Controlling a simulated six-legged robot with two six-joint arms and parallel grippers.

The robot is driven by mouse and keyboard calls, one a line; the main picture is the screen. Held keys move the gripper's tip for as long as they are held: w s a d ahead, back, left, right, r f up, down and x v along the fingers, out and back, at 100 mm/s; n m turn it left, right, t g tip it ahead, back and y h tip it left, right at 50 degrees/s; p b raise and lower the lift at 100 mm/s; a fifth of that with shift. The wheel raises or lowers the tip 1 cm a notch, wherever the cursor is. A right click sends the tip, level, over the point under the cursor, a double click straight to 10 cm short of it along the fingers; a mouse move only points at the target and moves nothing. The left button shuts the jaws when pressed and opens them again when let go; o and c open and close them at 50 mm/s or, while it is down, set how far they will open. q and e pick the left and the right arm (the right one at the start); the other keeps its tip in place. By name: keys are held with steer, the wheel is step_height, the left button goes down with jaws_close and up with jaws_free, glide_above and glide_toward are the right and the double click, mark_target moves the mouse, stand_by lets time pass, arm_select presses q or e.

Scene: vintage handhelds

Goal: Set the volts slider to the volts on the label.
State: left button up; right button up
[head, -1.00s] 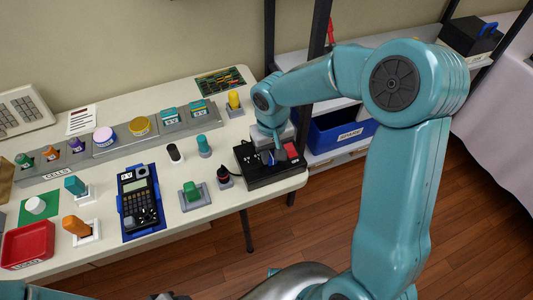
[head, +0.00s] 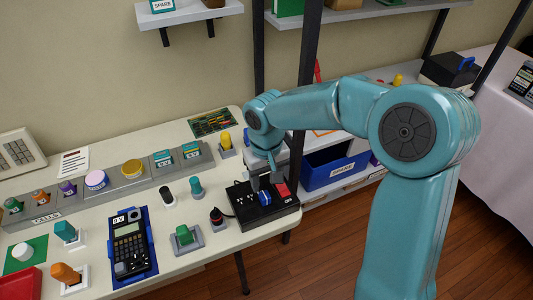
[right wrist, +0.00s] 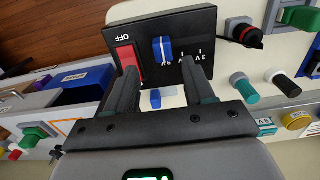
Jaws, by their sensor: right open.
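The black power box (head: 247,217) sits near the right end of the table, with a red switch (head: 282,189) and a blue volts slider (head: 265,197) on top. My right gripper (head: 265,184) is open just above the box. In the right wrist view, its fingers (right wrist: 160,70) stand apart, one to each side of the blue slider (right wrist: 162,48); contact cannot be told. White volt marks run along the slider; the setting is unclear. The black handheld (head: 130,250) lies in a blue tray, with a white label (head: 118,219) that seems to read 9 V.
A black plug in a grey holder (head: 216,220) and a green button block (head: 186,238) stand left of the box. A yellow-topped peg (head: 225,140) stands behind it. A grey rack of cells (head: 110,185) runs along the back. A blue spare bin (head: 335,168) is beyond the table's right edge.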

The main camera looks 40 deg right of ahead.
mark_target(267, 195)
arm_select(q)
steer(key=shift+r+p, duration=0.55)
steer(key=shift+r, duration=0.05)
arm_select(e)
step_height(267, 195, up, 10)
steer(key=shift+r, duration=0.15)
steer(key=shift+s, duration=0.1)
